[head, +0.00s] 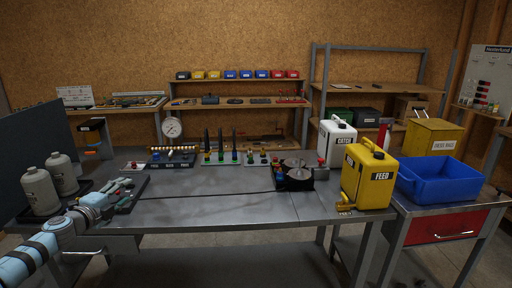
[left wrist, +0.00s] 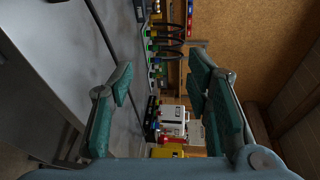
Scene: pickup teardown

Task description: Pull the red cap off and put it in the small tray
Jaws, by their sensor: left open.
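A small red piece (head: 321,161), possibly the red cap, shows at the lower left of the white jug (head: 338,142) at the right of the bench. Red also shows beside the white jug (left wrist: 173,113) in the left wrist view, too small to identify. Another small red piece (head: 133,165) sits at the bench's left. I cannot tell which thing is the small tray. My left gripper (head: 122,192) is over the bench's left end, far from the jug. Its fingers (left wrist: 165,105) are open with nothing held between them. My right gripper is not in view.
The bench (head: 220,205) has clear room in its middle. Grey bottles (head: 40,187) stand left. A blue bin (head: 440,184) is far right.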

